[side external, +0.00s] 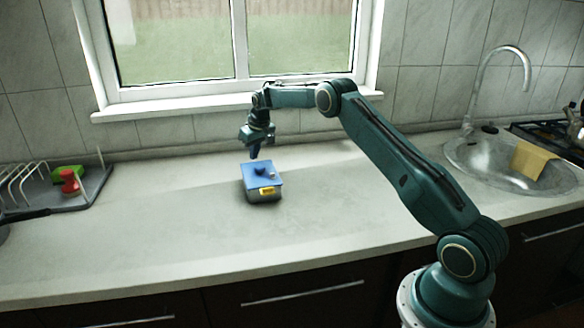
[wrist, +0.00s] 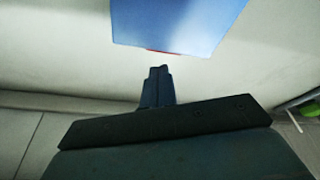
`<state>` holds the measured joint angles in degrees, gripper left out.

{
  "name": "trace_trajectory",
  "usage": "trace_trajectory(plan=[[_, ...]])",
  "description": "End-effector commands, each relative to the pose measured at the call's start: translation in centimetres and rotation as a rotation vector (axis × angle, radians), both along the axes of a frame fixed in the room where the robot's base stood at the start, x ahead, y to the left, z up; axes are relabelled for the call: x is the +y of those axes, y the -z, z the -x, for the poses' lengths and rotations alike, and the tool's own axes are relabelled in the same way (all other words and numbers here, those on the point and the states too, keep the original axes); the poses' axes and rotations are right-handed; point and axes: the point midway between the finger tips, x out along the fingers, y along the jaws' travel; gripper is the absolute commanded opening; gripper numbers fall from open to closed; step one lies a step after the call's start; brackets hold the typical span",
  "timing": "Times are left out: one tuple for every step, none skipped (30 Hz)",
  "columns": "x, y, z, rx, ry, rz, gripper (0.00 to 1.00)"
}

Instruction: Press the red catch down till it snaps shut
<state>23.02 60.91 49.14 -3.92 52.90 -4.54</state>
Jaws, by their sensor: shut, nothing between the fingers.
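A box with a blue lid (side external: 262,173) and a grey body (side external: 262,198) stands on the counter. A yellow catch (side external: 267,190) is on its front side. In the wrist view a thin red strip (wrist: 164,52), likely the red catch, shows at the edge of the blue lid (wrist: 185,22). Most of it is hidden, and I cannot tell whether it is up or down. In the side view the red catch is out of sight. My gripper (side external: 254,157) points down by the back edge of the box. Its shut, empty fingertips (wrist: 162,69) are near the red strip; contact is unclear.
At the left a dish rack (side external: 88,187) holds a green item (side external: 67,174) and a red item (side external: 70,183). A sink (side external: 490,165) with a yellow cloth (side external: 533,160) is at the right. The counter (side external: 150,225) around the box is clear; a tiled wall and window stand behind.

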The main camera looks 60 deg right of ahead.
Motion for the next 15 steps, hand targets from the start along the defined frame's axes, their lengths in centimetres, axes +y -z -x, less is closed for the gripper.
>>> trace_trajectory(plan=[[0.0,0.0,0.0,-0.001,0.000,0.000,0.00],[0.0,0.0,0.0,-0.001,0.000,0.000,0.00],[0.0,0.0,0.0,-0.001,0.000,0.000,0.00],[0.0,-0.1,0.0,-0.001,0.000,0.000,0.00],[0.0,-0.1,0.0,-0.001,0.000,0.000,0.00],[0.0,-0.2,0.0,-0.001,0.000,0.000,0.00],[0.0,-0.2,0.0,-0.002,0.000,0.001,0.00],[0.0,-0.3,0.0,-0.002,0.000,0.001,0.00],[0.0,-0.5,0.0,-0.002,0.000,0.001,0.00],[0.0,-0.6,-0.1,-0.003,0.000,0.001,0.00],[0.0,-0.7,-0.1,-0.003,0.000,0.001,0.00],[0.0,-1.0,-0.1,-0.003,0.000,0.001,0.00],[0.0,-1.1,-0.1,-0.003,0.000,0.001,0.00],[0.0,-1.3,0.0,-0.003,0.000,0.001,0.00],[0.0,-1.5,0.0,-0.002,0.000,0.001,0.00]])
